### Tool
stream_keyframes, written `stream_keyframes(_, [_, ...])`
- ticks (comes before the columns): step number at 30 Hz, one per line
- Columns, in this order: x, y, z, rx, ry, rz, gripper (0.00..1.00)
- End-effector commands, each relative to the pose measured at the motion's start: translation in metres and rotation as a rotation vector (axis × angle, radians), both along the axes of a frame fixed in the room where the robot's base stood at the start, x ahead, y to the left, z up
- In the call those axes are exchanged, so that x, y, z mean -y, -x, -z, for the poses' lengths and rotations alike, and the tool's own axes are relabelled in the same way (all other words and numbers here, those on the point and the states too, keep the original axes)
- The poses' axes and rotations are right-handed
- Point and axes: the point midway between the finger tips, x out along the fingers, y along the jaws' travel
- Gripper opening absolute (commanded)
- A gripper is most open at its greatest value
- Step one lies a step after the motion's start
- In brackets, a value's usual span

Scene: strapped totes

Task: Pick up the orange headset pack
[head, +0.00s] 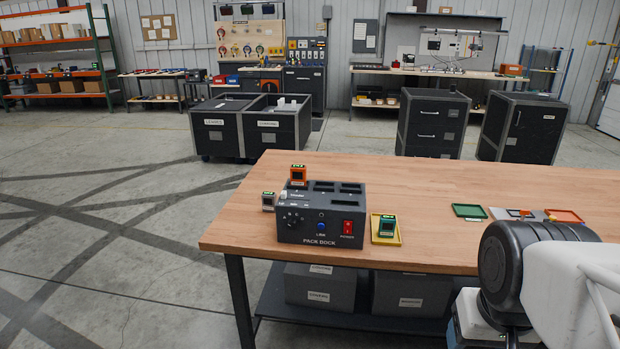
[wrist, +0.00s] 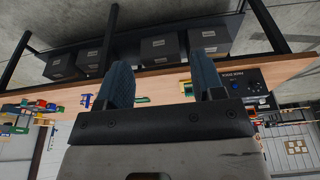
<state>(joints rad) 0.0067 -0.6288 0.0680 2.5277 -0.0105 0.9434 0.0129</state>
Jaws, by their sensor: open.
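The orange headset pack (head: 298,175) stands upright at the back left of the dark grey pack dock (head: 318,232), with a small green display at its top. Its lower part is hidden by the dock. My gripper (wrist: 162,78) is open, with two dark blue fingers apart and nothing between them. In the wrist view the scene is upside down, and the dock (wrist: 238,84) shows beyond the right finger. I cannot make out the orange pack clearly there. In the head view the gripper's fingers are not visible; only my arm shows at lower right.
Green (head: 469,211) and orange (head: 563,216) trays lie farther right. The wooden bench (head: 420,180) is clear behind these.

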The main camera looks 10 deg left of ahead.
Motion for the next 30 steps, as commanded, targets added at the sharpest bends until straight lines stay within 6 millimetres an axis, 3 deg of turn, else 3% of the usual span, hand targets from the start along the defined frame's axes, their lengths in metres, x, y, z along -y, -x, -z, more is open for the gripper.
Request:
stream_keyframes(5, [-0.003, -0.015, -0.009, -0.006, 0.006, -0.033, 0.62])
stream_keyframes(11, [-0.009, -0.049, -0.029, -0.017, 0.018, -0.108, 0.62])
stream_keyframes(30, [-0.051, -0.196, -0.089, -0.064, 0.066, -0.424, 0.62])
